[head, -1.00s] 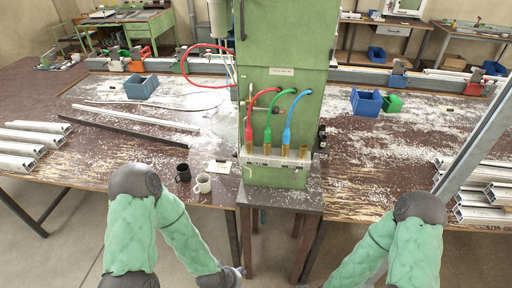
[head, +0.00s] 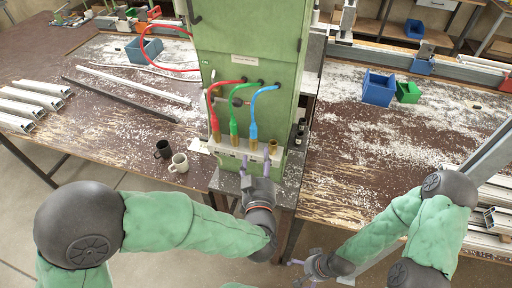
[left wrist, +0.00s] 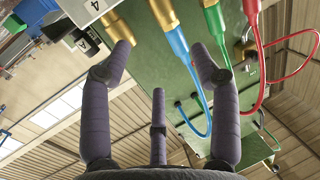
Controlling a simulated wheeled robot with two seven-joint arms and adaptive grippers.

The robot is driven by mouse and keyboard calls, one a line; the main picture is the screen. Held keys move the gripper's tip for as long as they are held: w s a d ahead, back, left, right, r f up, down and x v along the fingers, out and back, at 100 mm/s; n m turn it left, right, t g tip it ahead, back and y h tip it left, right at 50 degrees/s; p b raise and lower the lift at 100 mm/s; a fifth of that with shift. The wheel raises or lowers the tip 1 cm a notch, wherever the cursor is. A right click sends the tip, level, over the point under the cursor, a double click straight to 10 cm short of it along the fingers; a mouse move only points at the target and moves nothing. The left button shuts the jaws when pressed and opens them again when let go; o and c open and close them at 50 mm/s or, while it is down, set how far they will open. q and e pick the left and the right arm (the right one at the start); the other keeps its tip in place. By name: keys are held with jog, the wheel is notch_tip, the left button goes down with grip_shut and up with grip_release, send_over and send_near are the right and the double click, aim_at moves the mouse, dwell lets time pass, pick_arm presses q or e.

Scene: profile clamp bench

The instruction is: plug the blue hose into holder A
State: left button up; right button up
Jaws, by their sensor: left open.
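The blue hose (head: 254,115) loops from the green cabinet down to a brass fitting on the pale holder strip (head: 228,149). An empty brass holder (head: 272,146) stands just right of it. My left gripper (head: 255,163) is open and empty, just in front of the strip below the blue hose end. In the left wrist view the blue hose's end (left wrist: 178,41) shows beyond and between the spread fingers, and the brass holder (left wrist: 118,27) is near one fingertip. White tags with dark characters are partly cut off there. My right gripper (head: 299,272) is low at the front, fingers spread, empty.
The red hose (head: 213,105) and green hose (head: 234,118) sit in fittings left of the blue one. A black mug (head: 162,150) and a white mug (head: 179,164) stand left of the cabinet. A blue bin (head: 378,88) is on the right table.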

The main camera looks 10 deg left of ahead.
aim_at(256, 127)
pick_arm(q)
jog(key=shift+t+y, duration=0.3)
jog(key=shift+y, duration=0.1)
jog(key=x, duration=0.3)
jog(key=r+b+x, duration=0.1)
jog(key=x, duration=0.3)
jog(key=r+x, duration=0.1)
jog(key=x, duration=0.2)
jog(key=shift+w+a, duration=0.2)
jog(key=shift+a, duration=0.15)
pick_arm(e)
jog(key=shift+w+f, duration=0.4)
jog(key=shift+f, duration=0.25)
pick_arm(q)
grip_shut()
jog(key=shift+r+p, duration=0.3)
jog(key=shift+r, duration=0.45)
pick_arm(e)
jog(key=shift+r, duration=0.5)
pick_arm(q)
jog(key=shift+r, duration=0.25)
pick_arm(e)
jog(key=shift+r, duration=0.25)
pick_arm(q)
jog(key=shift+r+p, duration=0.6)
jog(key=shift+p, duration=0.2)
pick_arm(e)
jog(key=shift+r, duration=0.5)
